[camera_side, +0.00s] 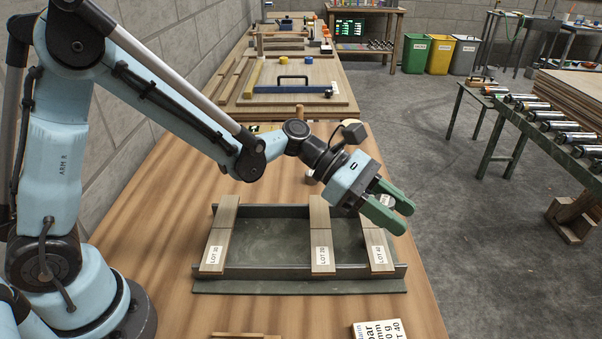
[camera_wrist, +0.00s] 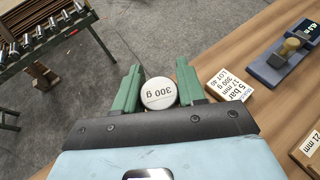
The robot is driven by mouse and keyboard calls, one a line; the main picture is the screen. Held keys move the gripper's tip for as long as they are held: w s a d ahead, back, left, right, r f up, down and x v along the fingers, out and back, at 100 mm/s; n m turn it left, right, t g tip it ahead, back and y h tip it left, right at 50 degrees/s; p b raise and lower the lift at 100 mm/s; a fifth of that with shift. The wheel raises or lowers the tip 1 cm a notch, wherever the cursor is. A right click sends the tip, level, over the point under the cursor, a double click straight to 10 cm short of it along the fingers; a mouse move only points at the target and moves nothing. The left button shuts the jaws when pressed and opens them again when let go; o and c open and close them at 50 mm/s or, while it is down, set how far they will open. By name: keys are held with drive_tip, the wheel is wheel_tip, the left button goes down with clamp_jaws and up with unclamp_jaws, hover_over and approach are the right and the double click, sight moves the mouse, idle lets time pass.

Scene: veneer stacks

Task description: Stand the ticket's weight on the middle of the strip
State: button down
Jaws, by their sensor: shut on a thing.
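My gripper (camera_side: 406,218) is shut on a white round weight (camera_wrist: 159,94) whose top reads "300 g", upside down in the wrist view. In the side view the green fingers hide most of the weight, above the right end of the metal tray (camera_side: 270,286).
Two more labelled strips, at the middle (camera_side: 321,235) and left (camera_side: 221,235), span the tray. The bench's right edge lies close to my gripper.

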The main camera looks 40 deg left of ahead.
hover_over(381, 231)
wheel_tip(381, 231, down, 3)
drive_tip(key=shift+f, duration=2.15)
drive_tip(key=shift+f, duration=0.15)
drive_tip(key=c, duration=0.7)
unclamp_jaws()
drive_tip(key=shift+o, duration=0.2)
